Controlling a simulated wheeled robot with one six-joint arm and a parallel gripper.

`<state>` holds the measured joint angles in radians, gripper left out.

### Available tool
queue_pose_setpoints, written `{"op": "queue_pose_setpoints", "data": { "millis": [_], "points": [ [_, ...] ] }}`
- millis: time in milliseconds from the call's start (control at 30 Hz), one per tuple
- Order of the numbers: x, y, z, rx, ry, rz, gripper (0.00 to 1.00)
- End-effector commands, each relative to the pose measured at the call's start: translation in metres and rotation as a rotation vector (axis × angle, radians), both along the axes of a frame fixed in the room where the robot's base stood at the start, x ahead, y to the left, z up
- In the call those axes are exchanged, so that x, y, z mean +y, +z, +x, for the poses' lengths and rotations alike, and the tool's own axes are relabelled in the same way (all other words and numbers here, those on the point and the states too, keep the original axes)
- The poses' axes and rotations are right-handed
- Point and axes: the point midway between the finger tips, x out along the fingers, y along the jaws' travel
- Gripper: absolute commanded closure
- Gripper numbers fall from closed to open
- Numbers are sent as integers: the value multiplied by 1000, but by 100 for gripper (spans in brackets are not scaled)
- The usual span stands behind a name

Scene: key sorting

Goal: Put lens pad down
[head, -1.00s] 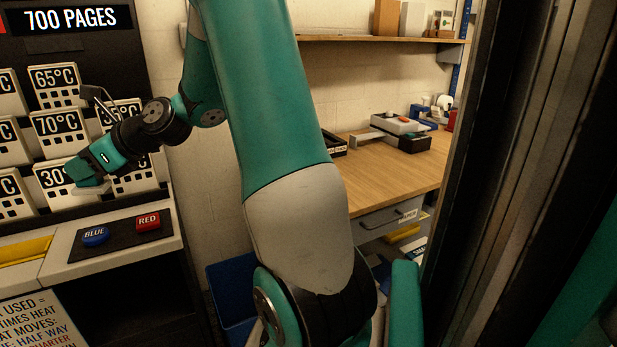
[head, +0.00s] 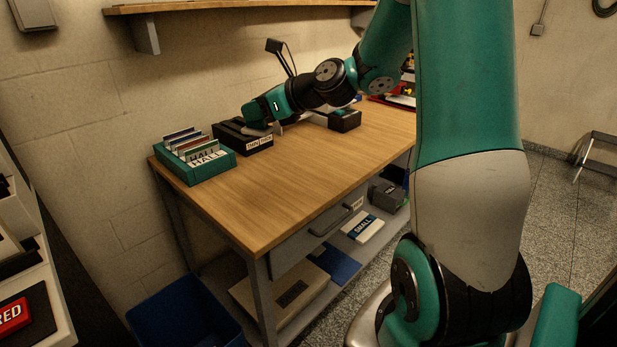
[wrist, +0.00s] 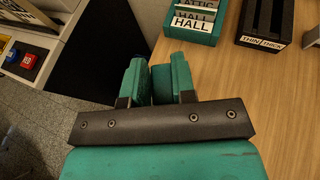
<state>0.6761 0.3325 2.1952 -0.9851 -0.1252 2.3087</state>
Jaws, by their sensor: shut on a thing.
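My gripper (head: 250,116) is over the left part of the bench, close to the black THIN/THICK tray (head: 262,145). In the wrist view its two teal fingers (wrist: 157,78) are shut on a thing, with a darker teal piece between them. The tray also shows in the wrist view (wrist: 264,40), at upper right.
A teal box of cards labelled HALL (head: 208,172) stands left of the tray. Another black tray (head: 345,121) lies to the right. The front of the wooden bench (head: 280,195) is clear. A blue bin (head: 185,312) stands on the floor.

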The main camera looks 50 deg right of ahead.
Motion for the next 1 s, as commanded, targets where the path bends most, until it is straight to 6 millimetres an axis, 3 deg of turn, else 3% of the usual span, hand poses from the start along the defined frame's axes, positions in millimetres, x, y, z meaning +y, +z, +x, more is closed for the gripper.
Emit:
{"op": "queue_pose_setpoints", "data": {
  "millis": [433, 1000],
  "points": [
    [1, -123, 0, 7, -1, 7, 100],
    [-1, -192, -1, 3, -3, 3, 100]
  ]
}}
